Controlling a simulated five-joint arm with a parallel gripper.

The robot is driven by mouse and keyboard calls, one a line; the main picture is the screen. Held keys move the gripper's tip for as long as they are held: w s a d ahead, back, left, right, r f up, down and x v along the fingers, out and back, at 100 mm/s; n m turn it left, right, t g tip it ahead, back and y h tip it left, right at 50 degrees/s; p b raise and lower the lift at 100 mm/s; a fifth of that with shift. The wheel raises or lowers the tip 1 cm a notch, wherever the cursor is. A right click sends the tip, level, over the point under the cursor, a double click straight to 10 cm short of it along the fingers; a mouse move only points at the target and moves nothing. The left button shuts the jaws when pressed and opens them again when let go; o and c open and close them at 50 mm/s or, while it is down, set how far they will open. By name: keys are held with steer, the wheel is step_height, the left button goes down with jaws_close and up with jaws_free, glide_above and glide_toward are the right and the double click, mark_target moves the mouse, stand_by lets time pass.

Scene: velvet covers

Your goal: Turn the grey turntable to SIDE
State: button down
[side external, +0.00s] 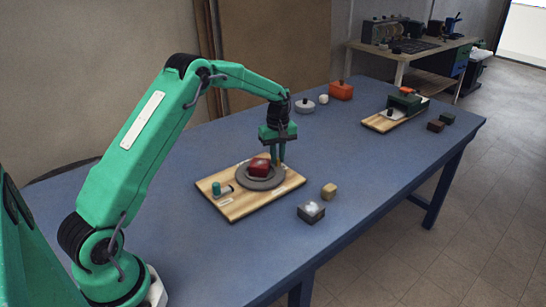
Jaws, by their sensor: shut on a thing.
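The grey turntable (262,184) is a flat round disc on a light wooden board (236,208). A red block (259,167) with a pale mark on top sits on the disc. My gripper (280,163) points down at the back right rim of the turntable, beside the red block. It is shut on a part at the rim; its fingers hide what they hold. A small green peg (216,187) stands on the left of the board near pale labels, whose writing is too small to read.
A white lidded pot (304,106), an orange box (341,91) and a second board (382,123) with a green-and-red item stand farther back. The blue table (365,165) is clear between.

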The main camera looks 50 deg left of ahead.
steer(key=shift+a+r+n, duration=0.1)
steer(key=shift+a+n, duration=0.2)
steer(key=shift+n, duration=0.1)
steer(key=shift+a, duration=0.1)
stand_by(0.3)
steer(key=c, duration=1.7)
jaws_free()
steer(key=shift+r, duration=3.85)
